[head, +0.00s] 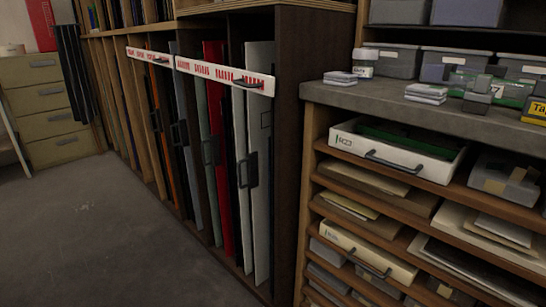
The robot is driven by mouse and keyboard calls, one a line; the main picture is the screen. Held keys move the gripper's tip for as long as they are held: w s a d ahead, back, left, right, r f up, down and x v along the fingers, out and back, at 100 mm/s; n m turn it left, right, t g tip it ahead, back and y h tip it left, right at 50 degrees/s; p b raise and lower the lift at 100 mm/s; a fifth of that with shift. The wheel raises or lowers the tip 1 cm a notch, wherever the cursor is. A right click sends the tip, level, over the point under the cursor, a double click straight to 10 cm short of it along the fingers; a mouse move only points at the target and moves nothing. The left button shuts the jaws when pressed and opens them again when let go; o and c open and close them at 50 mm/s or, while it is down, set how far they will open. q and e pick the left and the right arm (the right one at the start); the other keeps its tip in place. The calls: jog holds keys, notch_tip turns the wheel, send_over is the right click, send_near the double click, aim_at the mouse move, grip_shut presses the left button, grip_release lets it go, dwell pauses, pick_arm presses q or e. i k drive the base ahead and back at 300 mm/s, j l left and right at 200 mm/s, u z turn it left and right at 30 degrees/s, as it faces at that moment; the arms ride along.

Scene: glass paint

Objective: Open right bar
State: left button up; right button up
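A white bar with red lettering, the right bar (205,69), runs across the front of a tall wooden rack. It has a dark handle (246,84) near its right end. A second similar bar, the left one (137,53), lies in line with it farther away, with its own dark handle (160,61). Both bars lie across the upright panels in the rack. Neither gripper shows in the head view.
The rack holds upright panels, including a red one (216,120) and a white one (258,190). A shelf unit with a grey counter (400,105) and a white drawer (400,155) stands at the right. Beige drawers (48,98) stand at the far left. The grey floor (90,220) in front is clear.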

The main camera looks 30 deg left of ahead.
aim_at(256, 83)
jog(key=i+j, duration=0.2)
jog(key=j, duration=0.25)
jog(key=i+j+z, duration=0.15)
jog(key=j, duration=0.3)
jog(key=i+j, duration=0.3)
jog(key=j, duration=0.15)
jog(key=i+j+z, duration=0.1)
jog(key=j, duration=0.4)
jog(key=i+j+z, duration=0.1)
jog(key=i+j, duration=0.2)
jog(key=j, duration=0.15)
jog(key=i+j, duration=0.15)
jog(key=j, duration=0.35)
jog(key=i+j+z, duration=0.1)
jog(key=j, duration=0.4)
jog(key=i+j+z, duration=0.1)
jog(key=j, duration=0.45)
jog(key=i, duration=0.1)
